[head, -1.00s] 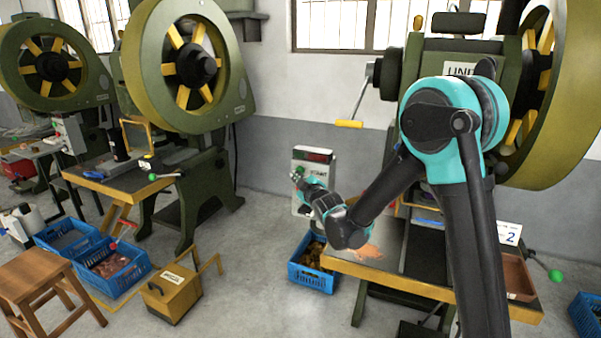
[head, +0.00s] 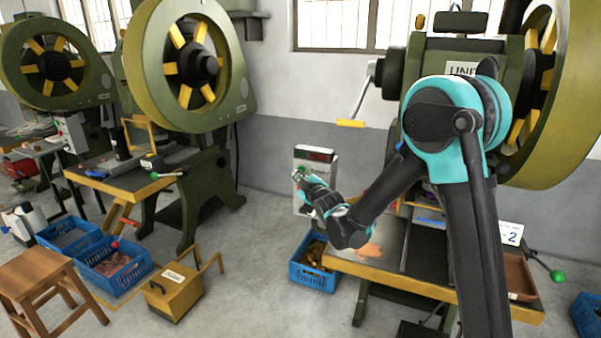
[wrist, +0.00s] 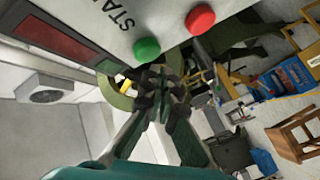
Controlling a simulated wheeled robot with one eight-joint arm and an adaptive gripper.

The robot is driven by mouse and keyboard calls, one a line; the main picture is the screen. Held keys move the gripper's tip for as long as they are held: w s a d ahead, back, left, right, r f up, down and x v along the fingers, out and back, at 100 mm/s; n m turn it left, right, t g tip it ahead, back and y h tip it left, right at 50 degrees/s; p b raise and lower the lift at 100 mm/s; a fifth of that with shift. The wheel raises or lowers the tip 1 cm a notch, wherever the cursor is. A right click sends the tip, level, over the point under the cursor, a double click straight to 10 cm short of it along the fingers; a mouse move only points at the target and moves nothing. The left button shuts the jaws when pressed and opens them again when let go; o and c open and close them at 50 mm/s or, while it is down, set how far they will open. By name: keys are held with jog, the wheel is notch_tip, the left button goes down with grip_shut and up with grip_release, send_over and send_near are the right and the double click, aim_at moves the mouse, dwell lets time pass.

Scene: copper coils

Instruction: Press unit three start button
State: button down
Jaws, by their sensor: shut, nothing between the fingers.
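A pale control box (head: 326,172) with a dark red display stands against the wall behind the table in the head view. In the wrist view its panel (wrist: 135,20) shows part of the word START, a green button (wrist: 147,49) and a red button (wrist: 200,18). My gripper (wrist: 155,78) is shut and empty, its fingertips just below the green button in that picture. I cannot tell whether they touch it. In the head view my gripper (head: 302,175) is in front of the box's left part and hides much of its face.
A press (head: 450,60) with a partly hidden UNI sign stands behind my arm. Its table (head: 440,285) carries a card marked 2. A blue crate (head: 312,275) sits below the box. Another press (head: 190,70) stands left. Open floor lies between.

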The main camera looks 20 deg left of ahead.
jog(key=shift+w, duration=0.45)
jog(key=shift+w+d, duration=0.1)
jog(key=shift+w, duration=0.35)
dwell(0.8)
dwell(0.4)
jog(key=shift+s, duration=0.9)
jog(key=shift+s+a, duration=0.15)
jog(key=shift+s, duration=1.1)
jog(key=shift+s+a, duration=0.1)
jog(key=shift+s, duration=1.15)
